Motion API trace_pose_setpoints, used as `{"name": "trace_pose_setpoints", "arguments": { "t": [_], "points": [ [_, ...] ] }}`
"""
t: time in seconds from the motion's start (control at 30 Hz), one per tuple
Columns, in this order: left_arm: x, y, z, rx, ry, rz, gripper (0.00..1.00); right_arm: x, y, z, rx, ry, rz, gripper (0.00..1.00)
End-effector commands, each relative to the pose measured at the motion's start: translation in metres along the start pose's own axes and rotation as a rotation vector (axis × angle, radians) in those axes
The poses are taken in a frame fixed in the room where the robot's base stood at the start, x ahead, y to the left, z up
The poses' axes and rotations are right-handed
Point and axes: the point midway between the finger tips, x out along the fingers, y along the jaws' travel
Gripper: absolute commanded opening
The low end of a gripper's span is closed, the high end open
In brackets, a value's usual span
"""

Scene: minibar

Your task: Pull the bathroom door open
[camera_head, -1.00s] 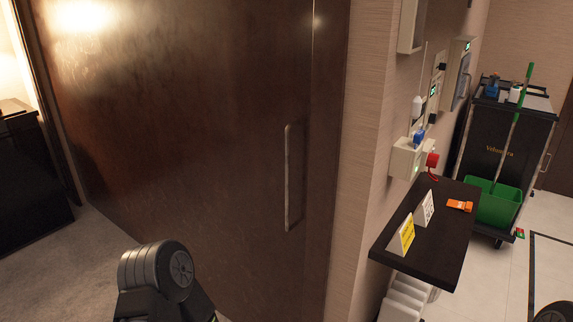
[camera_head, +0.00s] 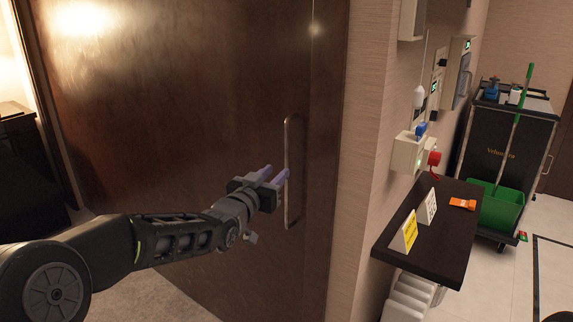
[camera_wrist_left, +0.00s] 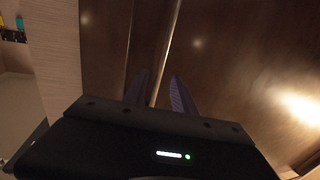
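The dark brown wood door (camera_head: 190,110) fills the left and middle of the head view and looks closed. Its long vertical bar handle (camera_head: 287,140) is near the door's right edge. My left gripper (camera_head: 275,173) is at the lower half of the handle, its two purple fingers apart and pointing at it. In the left wrist view, the handle (camera_wrist_left: 166,50) runs between the open fingers (camera_wrist_left: 158,84). The fingers do not look closed on it; whether either touches it I cannot tell. My right gripper is out of view.
Right of the door, a beige wall corner (camera_head: 360,150) juts out. A dark shelf (camera_head: 435,245) with small signs (camera_head: 410,232) and an orange item (camera_head: 462,203) stands there. A cleaning cart (camera_head: 505,135) with a green bucket (camera_head: 497,205) is behind. Carpet lies at lower left.

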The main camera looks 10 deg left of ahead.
Motion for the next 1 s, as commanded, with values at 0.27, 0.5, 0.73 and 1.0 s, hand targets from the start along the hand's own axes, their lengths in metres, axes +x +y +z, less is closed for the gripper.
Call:
{"name": "trace_pose_setpoints", "arguments": {
  "t": [0.27, 0.5, 0.73, 1.0],
  "points": [
    [-0.001, -0.002, -0.009, 0.007, 0.016, -0.001, 0.32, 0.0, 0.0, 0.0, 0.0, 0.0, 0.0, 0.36],
    [0.007, -0.002, -0.009, 0.006, 0.013, -0.001, 0.32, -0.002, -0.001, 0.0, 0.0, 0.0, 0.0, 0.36],
    [0.039, -0.001, -0.009, 0.007, 0.012, -0.001, 0.32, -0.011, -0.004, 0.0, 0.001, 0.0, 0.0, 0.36],
    [0.073, -0.002, -0.009, 0.008, 0.013, -0.001, 0.32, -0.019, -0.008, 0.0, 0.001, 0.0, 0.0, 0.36]
  ]
}}
